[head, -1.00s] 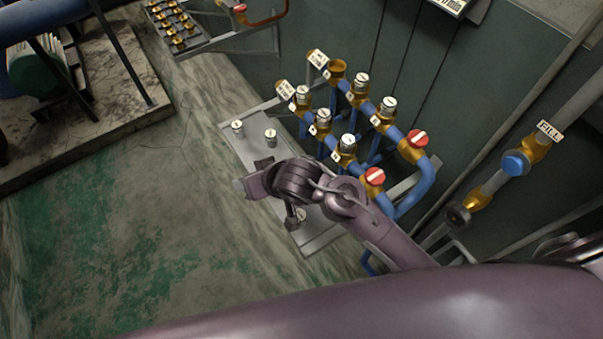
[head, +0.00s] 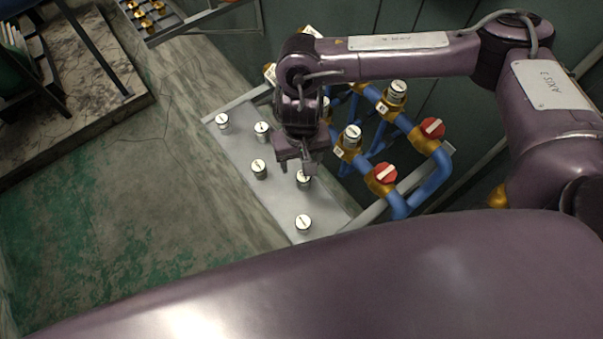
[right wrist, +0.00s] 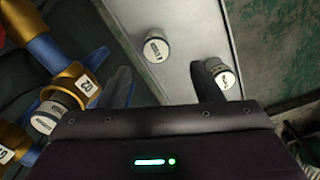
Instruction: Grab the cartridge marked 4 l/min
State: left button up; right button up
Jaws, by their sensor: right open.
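Several silver cartridges with white labelled tops stand upright on a grey metal shelf (head: 235,150). In the head view one cartridge (head: 303,179) is just below my right gripper (head: 298,165), and others stand at the near end (head: 303,223), to the left (head: 259,168) and farther back (head: 262,129). In the right wrist view my right gripper (right wrist: 163,88) is open and empty. One cartridge (right wrist: 155,50) shows beyond the gap between the fingers; another (right wrist: 219,73) is beside the right finger, partly hidden. The labels are too small to read, so I cannot tell which says 4 l/min. My left gripper is out of view.
A blue pipe manifold (head: 430,175) with brass sockets, red knobs (head: 385,173) and seated cartridges (head: 352,135) stands right of the shelf, close to my right arm. A rack of brass parts (head: 150,15) is at the back left. The floor left of the shelf is clear.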

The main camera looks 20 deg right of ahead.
aim_at(303, 181)
jog(key=f, duration=0.2)
jog(key=f+p, duration=0.1)
jog(key=f, duration=0.3)
jog(key=shift+s+d+f+p, duration=0.2)
jog(key=shift+s+d+p, duration=0.05)
jog(key=shift+s+p, duration=0.1)
jog(key=shift+f, duration=0.4)
jog(key=c, duration=1.1)
jog(key=shift+r, duration=0.1)
